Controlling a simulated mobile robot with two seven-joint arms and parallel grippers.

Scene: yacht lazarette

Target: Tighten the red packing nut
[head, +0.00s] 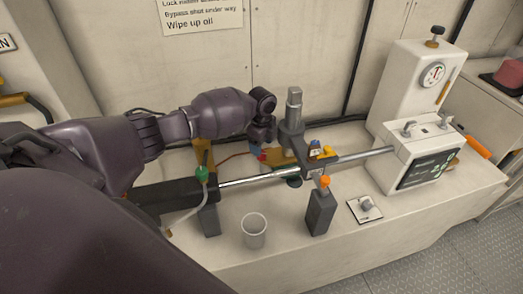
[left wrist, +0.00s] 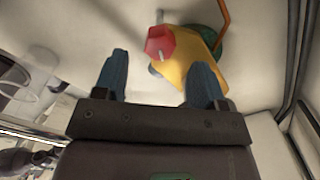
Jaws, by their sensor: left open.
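The red packing nut (left wrist: 160,42) is a red hexagonal piece with a pale stem through its middle, on a yellow body (left wrist: 190,68) in the left wrist view. In the head view a small bit of red (head: 262,157) shows just below my left gripper (head: 255,147). In the left wrist view my left gripper (left wrist: 157,78) has its two blue fingers apart with nothing between them. The nut lies ahead of the fingertips, between their lines, and appears apart from them. My right gripper is not in view.
A grey upright cylinder (head: 293,105) stands just right of the gripper, above a long steel rod (head: 350,157). A cup (head: 254,230) and a dark grey block (head: 320,212) stand in front. A white gauge housing (head: 410,85) is at the right. The front bench edge is mostly clear.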

